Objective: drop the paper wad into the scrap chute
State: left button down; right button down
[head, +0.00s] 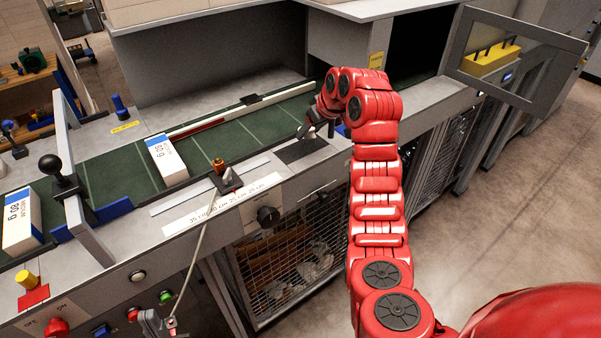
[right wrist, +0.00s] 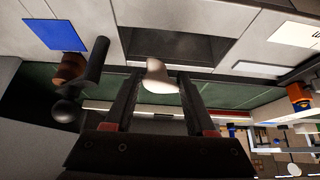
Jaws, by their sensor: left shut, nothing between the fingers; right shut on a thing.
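My right gripper (right wrist: 158,92) is shut on the white paper wad (right wrist: 160,76), which shows between its fingertips in the right wrist view. In the head view my right gripper (head: 309,128) is small and partly hidden by my red arm, over the bench's front ledge. The scrap chute (head: 302,151) appears to be the dark rectangular opening in that ledge, just below the gripper. In the right wrist view the dark chute opening (right wrist: 185,47) lies just beyond the wad; the wad is still in the grip. My left gripper (head: 160,322) is shut and empty at the bottom left.
A green conveyor (head: 120,172) carries a white ream (head: 167,160); another ream (head: 21,220) lies at the left. A mesh cage (head: 285,285) with crumpled paper is below. An open door panel (head: 530,95) stands at right.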

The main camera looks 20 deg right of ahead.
aim_at(310, 144)
jog(key=shift+s+d+f, duration=0.1)
jog(key=shift+s+f, duration=0.05)
jog(key=shift+f, duration=0.25)
notch_tip(310, 144, down, 4)
jog(key=shift+p, duration=0.4)
jog(key=shift+c, duration=0.8)
grip_release()
